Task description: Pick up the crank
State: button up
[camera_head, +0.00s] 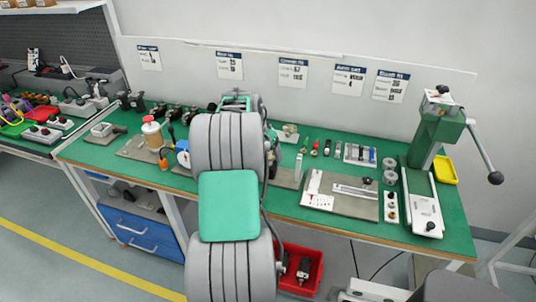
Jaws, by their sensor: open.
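I cannot tell for certain which part is the crank. A small grey piece with a short handle (104,130) lies at the left end of the green workbench (300,212). A green press (438,125) at the right end carries a long metal lever (482,149) with a black knob. My grey arm with a green panel rises through the middle of the view and covers part of the bench.
A grey plate with a white-scaled fixture (341,194) lies right of my arm. A yellow tray (445,170) sits by the press. A red bin (301,268) stands below the bench, and blue drawers (141,229) are at lower left. Several tools line the back.

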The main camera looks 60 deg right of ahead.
jog(key=shift+d+f, duration=0.15)
jog(key=shift+f, duration=0.15)
jog(key=c, duration=1.5)
jog(key=shift+c, duration=0.3)
jog(key=shift+r, duration=0.2)
